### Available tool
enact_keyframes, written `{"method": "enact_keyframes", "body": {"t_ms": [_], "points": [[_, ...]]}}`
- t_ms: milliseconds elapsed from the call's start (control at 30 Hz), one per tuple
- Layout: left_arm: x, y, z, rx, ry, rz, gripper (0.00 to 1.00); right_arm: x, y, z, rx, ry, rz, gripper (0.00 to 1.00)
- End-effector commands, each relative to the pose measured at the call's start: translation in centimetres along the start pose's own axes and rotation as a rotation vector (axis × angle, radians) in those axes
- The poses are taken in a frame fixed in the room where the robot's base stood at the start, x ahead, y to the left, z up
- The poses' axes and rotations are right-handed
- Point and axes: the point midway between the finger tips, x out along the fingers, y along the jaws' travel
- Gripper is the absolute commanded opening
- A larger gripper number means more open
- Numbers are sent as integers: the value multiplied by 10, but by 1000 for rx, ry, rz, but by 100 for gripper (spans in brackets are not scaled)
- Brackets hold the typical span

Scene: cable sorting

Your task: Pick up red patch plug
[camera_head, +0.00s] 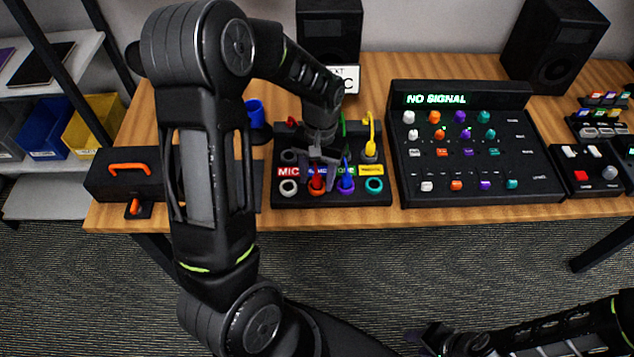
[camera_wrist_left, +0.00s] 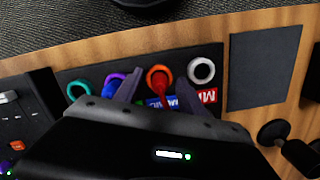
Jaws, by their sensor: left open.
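The red patch plug (camera_head: 317,181) sits at the orange ring in the front row of the black patch panel (camera_head: 330,199). In the left wrist view the plug (camera_wrist_left: 160,90) shows in the orange ring, between my fingers. My left gripper (camera_head: 318,158) is above the panel with its fingers pointing down at the plug. In the left wrist view my left gripper (camera_wrist_left: 160,96) is open, one finger on each side of the red plug; I cannot tell whether they touch it. My right gripper (camera_head: 428,338) is low at the bottom right, in front of the table, small and dark.
A blue plug (camera_head: 346,181) stands close to the right of the red one. A yellow plug (camera_head: 371,125) is behind, and a white ring (camera_head: 288,187) is left. A mixer with a "NO SIGNAL" display (camera_head: 435,99) stands to the right. A black box with orange handle (camera_head: 127,168) is left.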

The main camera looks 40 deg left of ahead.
Motion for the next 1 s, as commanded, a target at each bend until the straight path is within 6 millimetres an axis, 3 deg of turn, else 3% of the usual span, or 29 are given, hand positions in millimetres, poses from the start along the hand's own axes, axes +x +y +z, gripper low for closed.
{"method": "enact_keyframes", "body": {"t_ms": [200, 767, 1000], "points": [[0, 0, 0, 0, 0, 0, 46, 0, 0, 0, 0, 0, 0, 36], [0, 0, 0, 0, 0, 0, 0, 0, 0, 0, 0, 0, 0, 36], [0, 0, 0, 0, 0, 0, 0, 0, 0, 0, 0, 0, 0, 36]]}}
